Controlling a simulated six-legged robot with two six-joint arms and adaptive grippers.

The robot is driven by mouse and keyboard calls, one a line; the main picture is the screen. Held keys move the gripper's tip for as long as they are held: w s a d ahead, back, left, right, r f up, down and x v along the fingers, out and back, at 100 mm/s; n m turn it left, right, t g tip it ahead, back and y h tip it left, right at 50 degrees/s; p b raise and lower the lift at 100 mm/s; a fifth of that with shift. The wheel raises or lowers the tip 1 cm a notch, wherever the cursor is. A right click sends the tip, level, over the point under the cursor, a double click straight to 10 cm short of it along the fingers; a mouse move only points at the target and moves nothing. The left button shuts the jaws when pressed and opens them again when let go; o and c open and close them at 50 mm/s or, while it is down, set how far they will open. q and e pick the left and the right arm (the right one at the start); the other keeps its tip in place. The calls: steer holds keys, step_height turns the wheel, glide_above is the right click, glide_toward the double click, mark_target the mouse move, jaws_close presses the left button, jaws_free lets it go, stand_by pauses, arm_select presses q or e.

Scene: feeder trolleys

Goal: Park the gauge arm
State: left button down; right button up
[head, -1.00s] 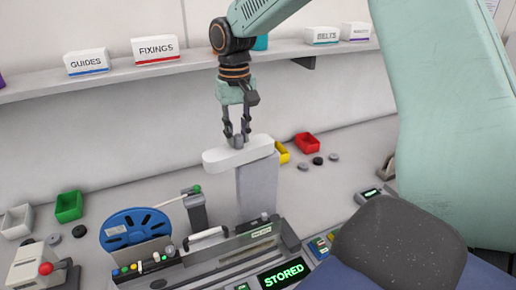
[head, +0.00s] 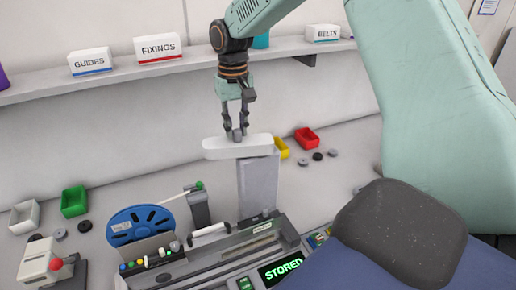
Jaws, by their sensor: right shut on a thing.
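The gauge arm appears to be the white rounded bar (head: 212,149) on top of a grey post (head: 258,186). The bar lies nearly level across the view, with its right part over the post and its left end reaching out past it. My right gripper (head: 236,136) comes down from above and is shut on the bar's small grey knob, near the middle of the bar. The fingers hide part of the knob. Below, a green-lit display (head: 282,270) reads "STORED", its last letter partly covered. My left gripper is not in view.
A feeder with a blue reel (head: 138,224) stands left of the post. Green (head: 74,201), white (head: 24,216), yellow (head: 282,147) and red (head: 306,138) bins sit on the bench. A shelf (head: 130,78) with labelled boxes runs behind. My arm blocks the right side.

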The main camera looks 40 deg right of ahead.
steer(key=shift+w+d, duration=0.45)
steer(key=shift+d, duration=0.05)
steer(key=shift+w+d+p, duration=0.25)
steer(key=shift+d+p, duration=0.05)
steer(key=shift+p, duration=0.25)
steer(key=shift+w+d+f, duration=0.1)
steer(key=shift+w+d, duration=0.05)
steer(key=shift+d, duration=0.7)
steer(key=o, duration=0.8)
steer(key=shift+d, duration=0.15)
steer(key=shift+c, duration=0.2)
